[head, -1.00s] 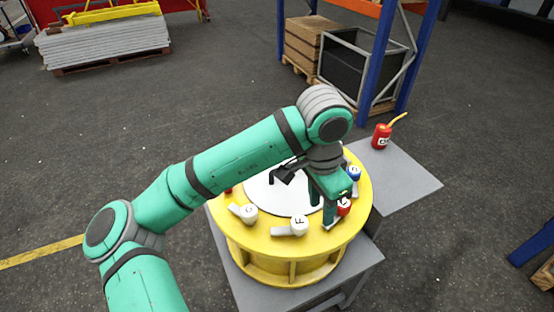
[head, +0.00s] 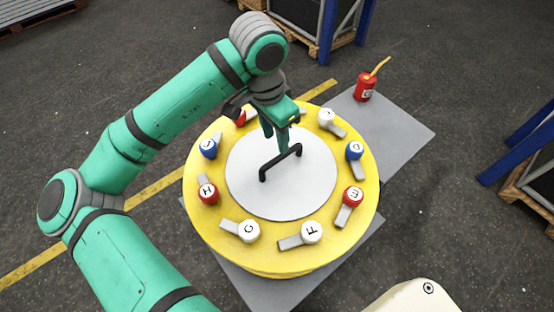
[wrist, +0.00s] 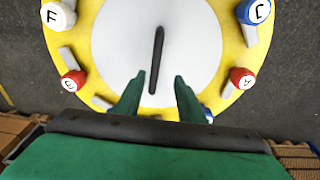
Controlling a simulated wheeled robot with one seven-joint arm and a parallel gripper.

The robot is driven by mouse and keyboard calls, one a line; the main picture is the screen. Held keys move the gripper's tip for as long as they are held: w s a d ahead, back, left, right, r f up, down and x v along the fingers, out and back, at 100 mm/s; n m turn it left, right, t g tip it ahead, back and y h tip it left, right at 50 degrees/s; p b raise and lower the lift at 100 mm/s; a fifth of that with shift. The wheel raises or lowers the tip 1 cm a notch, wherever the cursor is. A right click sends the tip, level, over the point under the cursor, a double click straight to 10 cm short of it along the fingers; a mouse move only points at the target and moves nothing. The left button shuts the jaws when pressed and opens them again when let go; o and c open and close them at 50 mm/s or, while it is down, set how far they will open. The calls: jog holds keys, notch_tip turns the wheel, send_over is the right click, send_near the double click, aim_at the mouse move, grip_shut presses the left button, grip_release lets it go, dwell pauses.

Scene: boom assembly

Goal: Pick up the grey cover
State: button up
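The grey cover (head: 250,185) is a round, light grey disc lying flat in the middle of a yellow ring (head: 270,247). A black bar handle (head: 281,163) stands across its middle. My gripper (head: 277,142) is above the cover, close to the handle's far end. In the wrist view my gripper (wrist: 160,80) is open, with its two green fingers apart and nothing between the tips. The handle (wrist: 157,55) lines up with the gap and lies ahead of the fingertips. The cover (wrist: 120,45) shows around it. I cannot tell the exact height above the handle.
Several lettered clamps with red, white and blue knobs sit on the ring around the cover, such as F (head: 312,233) and E (head: 352,196). A red can (head: 364,87) with a yellow spout stands on a grey plate (head: 400,130). Blue rack posts (head: 530,145) stand at right.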

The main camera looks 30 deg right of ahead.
aim_at(281, 157)
jog(key=f, duration=0.4)
jog(key=shift+s+d+f, duration=0.1)
jog(key=shift+s+d, duration=0.2)
jog(key=shift+d, duration=0.05)
jog(key=f, duration=0.3)
jog(key=shift+s+d+f, duration=0.15)
jog(key=shift+s+d, duration=0.05)
jog(key=shift+w+f, duration=0.1)
jog(key=shift+f, duration=0.45)
jog(key=shift+f, duration=0.25)
jog(key=shift+d, duration=0.15)
grip_shut()
jog(key=shift+w, duration=0.2)
